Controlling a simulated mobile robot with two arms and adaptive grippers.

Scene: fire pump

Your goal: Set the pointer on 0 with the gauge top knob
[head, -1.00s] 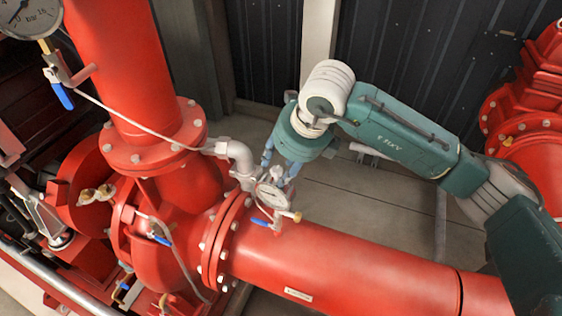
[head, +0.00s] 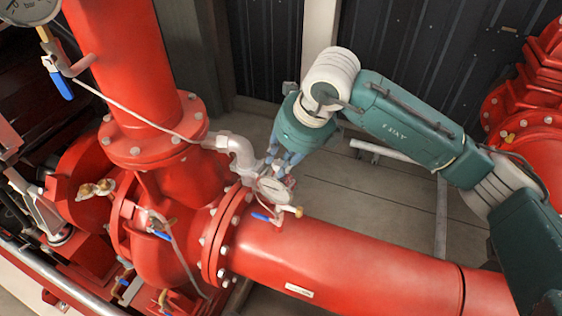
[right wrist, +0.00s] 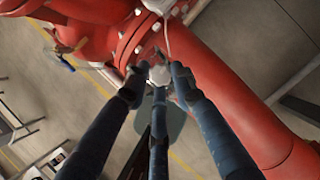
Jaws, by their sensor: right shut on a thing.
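A small round gauge (head: 273,189) with a pale dial sits above the red pipe, beside its flange. Its dial is too small here to read the pointer. My right gripper (head: 278,172) is at the top of this gauge, its blue fingers closed in there. The right wrist view shows the fingers around a whitish knob (right wrist: 159,75), on which they are shut. In the head view the fingers mostly hide the knob. My left gripper is not in view.
A blue-handled valve (head: 262,217) and a brass fitting (head: 295,211) are just below the gauge. A grey elbow pipe (head: 238,150) stands close on the left. A larger gauge (head: 28,9) is at the top left. Open floor lies behind the red pipe (head: 350,258).

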